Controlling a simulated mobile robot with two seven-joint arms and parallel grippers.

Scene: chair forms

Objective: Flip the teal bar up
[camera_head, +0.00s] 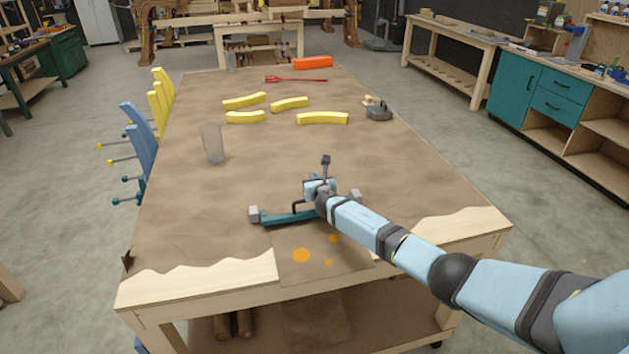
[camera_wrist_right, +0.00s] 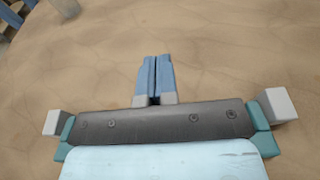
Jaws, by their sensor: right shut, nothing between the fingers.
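The teal bar (camera_head: 288,218) lies low over the near part of the brown-covered table, with a pale grey block (camera_head: 254,214) at its left end and another grey block (camera_head: 355,195) at its right end. In the right wrist view only its teal ends (camera_wrist_right: 262,143) and grey blocks show on both sides; my gripper body hides its middle. My right gripper (camera_head: 309,182) is over the bar. Its blue fingers (camera_wrist_right: 155,75) are shut together with nothing between them, reaching past the bar. I cannot tell whether it touches the bar. My left gripper is out of view.
A clear cup (camera_head: 213,143) stands at the left of the table (camera_head: 180,210). Several yellow curved pieces (camera_head: 323,118), a grey tool (camera_head: 378,110), a red tool (camera_head: 296,79) and an orange block (camera_head: 313,62) lie farther back. Blue and yellow chair parts (camera_head: 140,135) line the left edge.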

